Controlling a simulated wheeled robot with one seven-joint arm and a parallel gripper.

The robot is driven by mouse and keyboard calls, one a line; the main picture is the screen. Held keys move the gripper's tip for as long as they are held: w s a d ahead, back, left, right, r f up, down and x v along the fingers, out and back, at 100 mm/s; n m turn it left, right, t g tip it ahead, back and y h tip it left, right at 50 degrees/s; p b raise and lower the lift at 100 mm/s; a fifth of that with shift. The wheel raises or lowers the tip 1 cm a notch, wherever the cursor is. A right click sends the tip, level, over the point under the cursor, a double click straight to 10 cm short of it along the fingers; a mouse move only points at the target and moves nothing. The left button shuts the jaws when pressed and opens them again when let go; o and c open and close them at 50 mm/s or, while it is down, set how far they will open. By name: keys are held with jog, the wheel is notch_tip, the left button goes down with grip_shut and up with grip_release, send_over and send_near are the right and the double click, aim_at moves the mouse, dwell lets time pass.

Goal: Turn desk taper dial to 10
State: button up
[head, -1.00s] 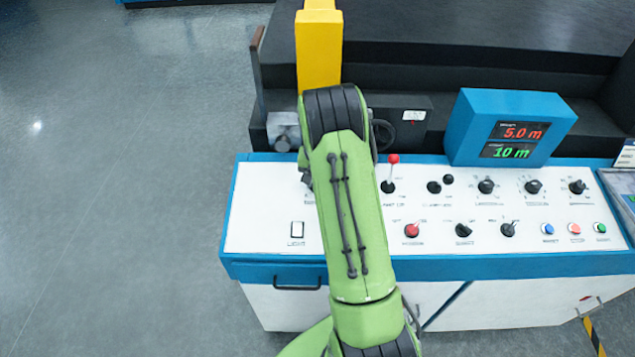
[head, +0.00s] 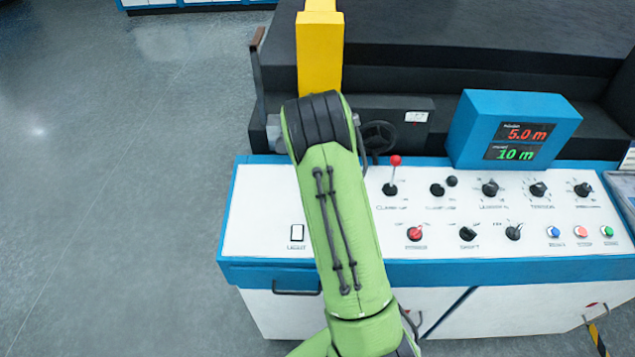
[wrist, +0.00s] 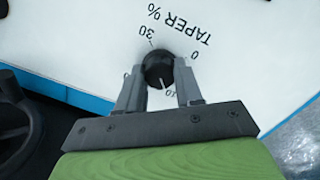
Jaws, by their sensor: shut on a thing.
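The taper dial (wrist: 158,66) is a round black knob on a white panel marked "TAPER %", seen in the wrist view. Labels 30, 0 and 10 stand around it. Its white pointer line points toward the bottom of the picture, close beside the 10 label. My gripper (wrist: 157,72) is shut on the knob, with one grey finger on each side. In the head view my green arm hides the gripper and the dial.
The white control panel (head: 262,205) has a blue edge, a red-topped lever (head: 393,175) and several other knobs right of my arm. A blue display box (head: 478,128) reads 5.0 m and 10 m. A dark handwheel (head: 379,138) stands behind.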

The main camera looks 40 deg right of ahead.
dwell(0.5)
jog(key=o, duration=1)
jog(key=shift+o, duration=0.2)
notch_tip(320, 180, up, 16)
jog(key=a+p, duration=0.1)
jog(key=shift+s+a+f, duration=0.15)
jog(key=shift+s+a, duration=0.15)
jog(key=shift+a, duration=0.05)
